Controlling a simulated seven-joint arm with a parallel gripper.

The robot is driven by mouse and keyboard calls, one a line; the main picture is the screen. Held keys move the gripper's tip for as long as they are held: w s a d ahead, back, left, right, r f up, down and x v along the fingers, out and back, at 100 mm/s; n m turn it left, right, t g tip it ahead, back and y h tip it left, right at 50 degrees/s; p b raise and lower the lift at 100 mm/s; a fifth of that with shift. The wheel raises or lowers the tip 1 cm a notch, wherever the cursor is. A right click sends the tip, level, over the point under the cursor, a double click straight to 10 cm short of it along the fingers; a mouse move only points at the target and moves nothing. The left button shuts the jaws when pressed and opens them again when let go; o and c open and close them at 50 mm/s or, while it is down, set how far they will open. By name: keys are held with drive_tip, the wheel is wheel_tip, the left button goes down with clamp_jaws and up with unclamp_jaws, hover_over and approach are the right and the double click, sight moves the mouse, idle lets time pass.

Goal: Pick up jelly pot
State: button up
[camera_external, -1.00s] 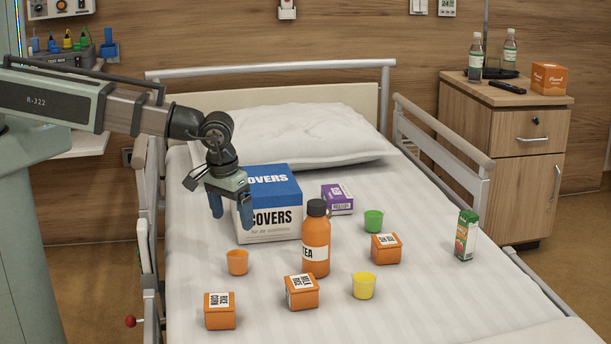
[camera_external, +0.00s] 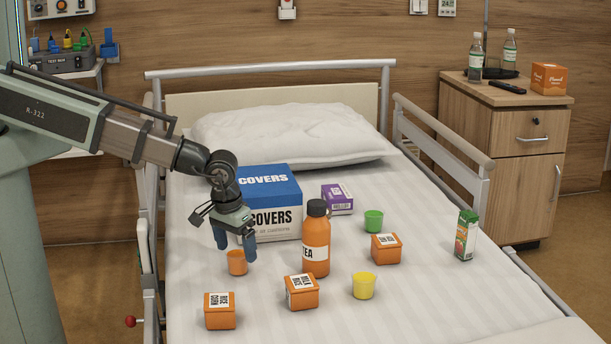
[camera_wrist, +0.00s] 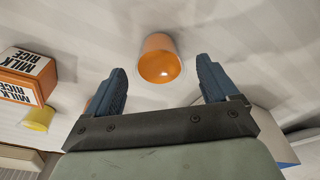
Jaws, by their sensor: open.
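A small orange pot (camera_external: 237,265) stands upright on the bed, left of the orange TEA bottle (camera_external: 316,240). A green pot (camera_external: 374,220) and a yellow pot (camera_external: 364,286) of similar shape stand further right; no label marks any of them as jelly. My gripper (camera_external: 236,248) points down with blue fingers, just above and slightly behind the orange pot, partly overlapping its rim. In the wrist view my gripper (camera_wrist: 161,72) is open, and the orange pot (camera_wrist: 158,58) shows between and beyond the fingertips. No contact is visible.
The blue-and-white COVERS box (camera_external: 270,222) stands close behind my gripper. Orange MILK RICE (camera_external: 302,295) and rice (camera_external: 220,315) boxes are in front, another orange box (camera_external: 386,252) to the right. A purple box (camera_external: 337,199) and a juice carton (camera_external: 466,236) stand further off. A bed rail runs left.

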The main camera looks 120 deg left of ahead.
drive_tip(key=shift+a+f, duration=0.2)
drive_tip(key=shift+f, duration=0.85)
drive_tip(key=c, duration=1.1)
